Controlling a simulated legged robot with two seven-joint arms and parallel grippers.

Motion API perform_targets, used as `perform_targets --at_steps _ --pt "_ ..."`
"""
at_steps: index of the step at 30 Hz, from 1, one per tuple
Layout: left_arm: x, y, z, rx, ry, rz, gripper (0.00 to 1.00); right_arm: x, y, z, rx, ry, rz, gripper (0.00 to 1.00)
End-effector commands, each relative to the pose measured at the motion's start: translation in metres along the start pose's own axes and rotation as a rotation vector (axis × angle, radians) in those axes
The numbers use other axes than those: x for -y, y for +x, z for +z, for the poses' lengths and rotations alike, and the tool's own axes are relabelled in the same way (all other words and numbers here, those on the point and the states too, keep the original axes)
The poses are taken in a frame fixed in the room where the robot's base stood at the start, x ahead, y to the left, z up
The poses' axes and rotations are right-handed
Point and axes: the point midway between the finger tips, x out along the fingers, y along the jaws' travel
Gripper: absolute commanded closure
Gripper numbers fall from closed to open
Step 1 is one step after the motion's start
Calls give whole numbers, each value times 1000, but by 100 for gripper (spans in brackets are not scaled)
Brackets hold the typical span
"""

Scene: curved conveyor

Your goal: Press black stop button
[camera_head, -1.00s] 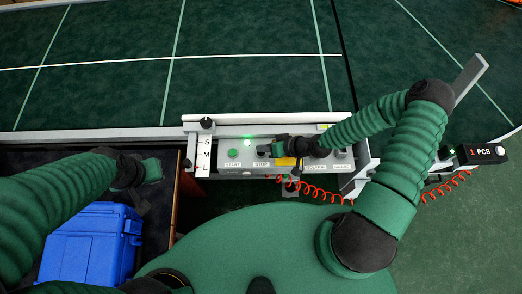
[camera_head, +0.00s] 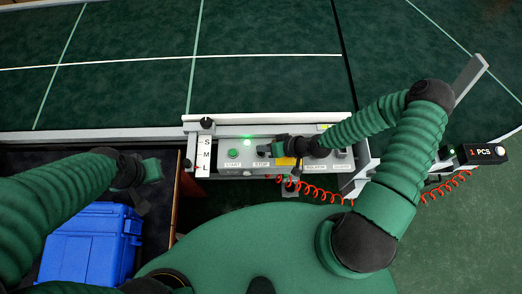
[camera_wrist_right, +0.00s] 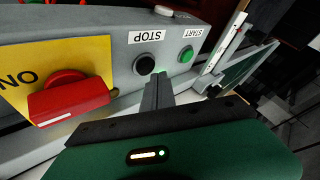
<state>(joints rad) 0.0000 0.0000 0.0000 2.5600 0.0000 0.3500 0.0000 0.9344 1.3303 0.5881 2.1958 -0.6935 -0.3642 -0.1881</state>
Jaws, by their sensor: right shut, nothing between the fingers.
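The black stop button (camera_wrist_right: 145,64) sits on the grey control box (camera_head: 225,170), beside its STOP label (camera_wrist_right: 149,37). My right gripper (camera_wrist_right: 158,82) is shut and empty, with its fingertips right by the black button in the wrist view. I cannot tell whether they touch it. In the head view the right gripper (camera_head: 266,149) lies over the STOP position and hides the button. The green start button (camera_head: 233,154) is just left of it. My left gripper (camera_head: 140,185) hangs above the left side, its jaws unclear.
A red switch (camera_wrist_right: 68,96) on a yellow plate is beside the stop button. A green lamp (camera_head: 247,137) glows behind the box. A blue crate (camera_head: 90,240) stands at lower left. A red coiled cable (camera_head: 325,193) runs in front. The green conveyor (camera_head: 120,95) lies beyond.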

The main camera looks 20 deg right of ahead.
Motion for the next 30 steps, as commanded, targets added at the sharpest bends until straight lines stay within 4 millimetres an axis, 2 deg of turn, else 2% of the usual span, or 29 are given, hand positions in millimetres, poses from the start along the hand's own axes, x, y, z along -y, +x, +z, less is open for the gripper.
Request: perform_targets --at_steps 30 --pt "0 9 2 0 0 0 100 -6 8 7 0 0 0 100"
